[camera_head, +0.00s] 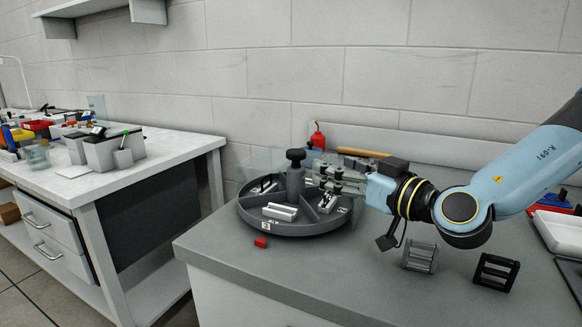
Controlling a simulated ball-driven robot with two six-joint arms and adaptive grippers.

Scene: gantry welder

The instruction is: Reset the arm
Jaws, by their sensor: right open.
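My right arm comes in from the right, and my right gripper (318,177) points left over the grey round divided tray (290,229). Its fingers are open, beside the dark knob (296,155) at the tray's middle; I cannot tell whether they touch it. A pale metal block (280,211) lies in the tray's front compartment. Another light part (327,204) sits in the compartment below the gripper. My left gripper is not in view.
A small red piece (260,242) lies on the grey counter (310,270) before the tray. A grey bracket (420,257) and a black bracket (496,272) stand right of it. A red bottle (318,138) is behind. A white workbench (170,150) with bins stands left.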

